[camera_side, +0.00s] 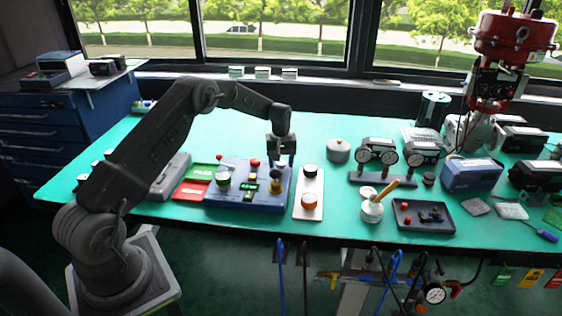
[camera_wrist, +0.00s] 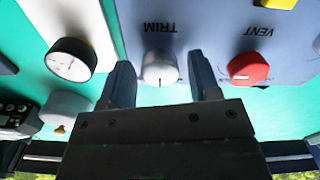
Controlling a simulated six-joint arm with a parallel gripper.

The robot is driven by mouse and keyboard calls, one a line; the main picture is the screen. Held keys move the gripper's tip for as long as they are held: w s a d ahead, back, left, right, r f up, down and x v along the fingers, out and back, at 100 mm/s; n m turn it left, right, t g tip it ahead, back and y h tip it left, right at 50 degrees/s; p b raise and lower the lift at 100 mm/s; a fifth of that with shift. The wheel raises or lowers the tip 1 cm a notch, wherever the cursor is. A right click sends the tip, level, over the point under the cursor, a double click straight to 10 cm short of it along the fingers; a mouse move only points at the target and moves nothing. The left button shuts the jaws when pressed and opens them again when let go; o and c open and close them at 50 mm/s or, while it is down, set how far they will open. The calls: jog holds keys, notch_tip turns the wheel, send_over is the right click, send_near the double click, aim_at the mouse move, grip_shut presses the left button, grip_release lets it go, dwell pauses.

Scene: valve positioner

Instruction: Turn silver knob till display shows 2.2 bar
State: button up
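The silver knob (camera_wrist: 160,68), marked TRIM, sits on the blue-grey panel in the wrist view. The same panel shows as a blue box (camera_side: 235,201) in the side view. My gripper (camera_wrist: 162,80) is open, with one finger on each side of the knob in the wrist view. Gaps show between knob and fingers; I cannot tell how far down the fingertips reach.
A red knob (camera_wrist: 248,69) marked VENT sits beside the silver knob.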

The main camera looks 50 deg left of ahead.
jog(key=c, duration=0.8)
jog(key=shift+m, duration=3.4)
jog(key=o, duration=0.9)
jog(key=shift+o, duration=0.2)
jog(key=shift+r, duration=0.1)
notch_tip(320, 180, up, 14)
